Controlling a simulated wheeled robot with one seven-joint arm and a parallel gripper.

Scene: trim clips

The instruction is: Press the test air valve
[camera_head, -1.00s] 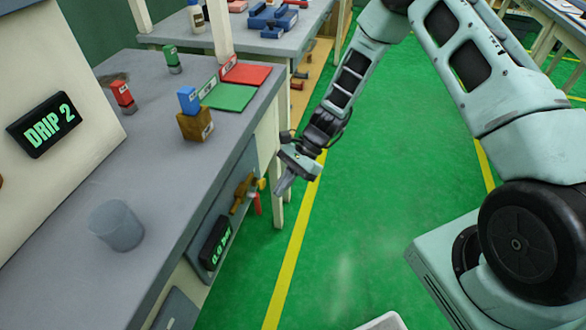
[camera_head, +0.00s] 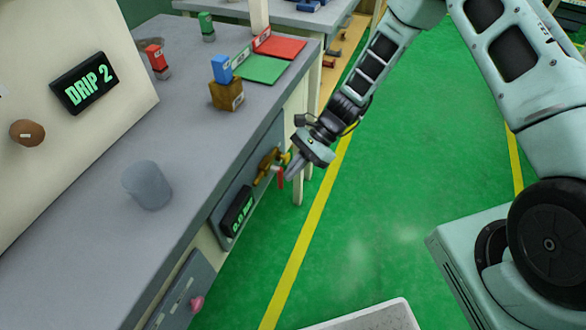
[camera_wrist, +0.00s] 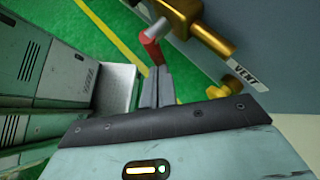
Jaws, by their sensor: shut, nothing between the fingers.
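The brass valve (camera_head: 266,165) with a red lever (camera_head: 281,178) sits on a panel on the bench's front side. Below it on the panel is a dark display (camera_head: 236,212) with green text too small to read for sure. In the wrist view the brass valve body (camera_wrist: 208,32) carries a label reading VENT, and the red lever (camera_wrist: 151,48) hangs in front of the fingertips. My gripper (camera_head: 290,177) is shut and empty, its tips beside the red lever. In the wrist view the closed fingers (camera_wrist: 156,85) point at the lever and look very close; I cannot tell if they touch.
On the bench (camera_head: 110,235) stand a grey cup (camera_head: 146,186), a brown block (camera_head: 227,95) with a blue piece, and red and green mats (camera_head: 265,70). A DRIP 2 display (camera_head: 85,84) is on the white housing. A pink knob (camera_head: 196,304) protrudes below.

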